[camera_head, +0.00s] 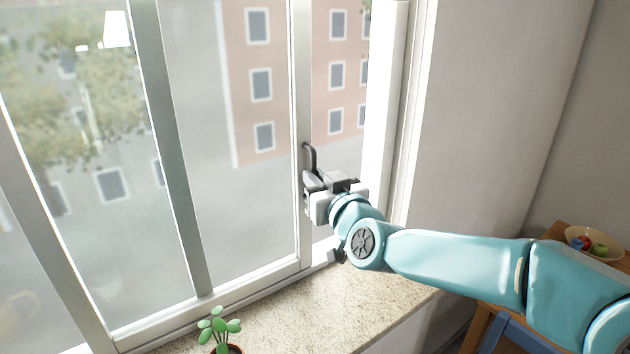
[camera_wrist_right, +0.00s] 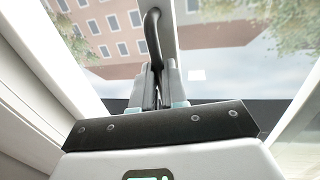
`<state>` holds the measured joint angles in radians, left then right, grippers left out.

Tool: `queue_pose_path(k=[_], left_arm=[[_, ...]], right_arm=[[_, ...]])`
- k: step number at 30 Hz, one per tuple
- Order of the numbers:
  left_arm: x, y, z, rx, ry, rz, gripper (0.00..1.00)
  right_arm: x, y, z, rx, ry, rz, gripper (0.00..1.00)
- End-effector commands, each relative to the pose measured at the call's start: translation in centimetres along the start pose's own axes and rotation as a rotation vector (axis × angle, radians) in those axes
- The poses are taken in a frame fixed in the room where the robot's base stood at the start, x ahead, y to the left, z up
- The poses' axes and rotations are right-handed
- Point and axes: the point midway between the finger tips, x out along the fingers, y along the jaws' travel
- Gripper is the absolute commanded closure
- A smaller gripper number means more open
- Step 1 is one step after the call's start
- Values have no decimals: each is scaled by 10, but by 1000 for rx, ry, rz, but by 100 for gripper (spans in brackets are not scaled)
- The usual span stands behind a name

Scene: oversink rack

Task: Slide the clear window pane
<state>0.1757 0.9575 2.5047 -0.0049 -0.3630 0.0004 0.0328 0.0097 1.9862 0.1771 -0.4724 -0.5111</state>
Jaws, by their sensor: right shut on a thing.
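The clear window pane (camera_head: 235,150) stands upright in a light frame, with buildings showing through it. A dark curved handle (camera_head: 310,155) is on the frame's right upright; it also shows in the right wrist view (camera_wrist_right: 153,38). My right gripper (camera_head: 312,182) is at the handle's lower part. In the right wrist view its two fingers (camera_wrist_right: 154,88) are shut on the handle. The exact contact is partly hidden by the fingers. An open gap shows between the pane's right upright and the white window jamb (camera_head: 385,110). My left gripper is not in view.
A potted green plant (camera_head: 220,328) stands on the speckled sill (camera_head: 330,308), below the pane. A bowl of fruit (camera_head: 592,243) sits on a wooden table at the right, beyond my right arm. A blue chair (camera_head: 512,338) is below. The sill's middle is clear.

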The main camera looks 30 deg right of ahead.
Motion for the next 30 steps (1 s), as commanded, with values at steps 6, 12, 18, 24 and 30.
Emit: queue_pose_path(k=[6, 12, 18, 24, 30], left_arm=[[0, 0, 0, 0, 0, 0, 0], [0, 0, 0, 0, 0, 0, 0], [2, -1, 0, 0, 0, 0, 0], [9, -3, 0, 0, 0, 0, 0], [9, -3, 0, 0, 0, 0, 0]], right_arm=[[0, -2, -4, -1, 9, -1, 68], [0, -3, -2, -1, 5, -2, 62], [-7, -4, -1, 1, 3, -2, 62], [-46, -4, -1, 0, 6, -2, 62], [-101, -4, -3, 1, 6, -3, 62]])
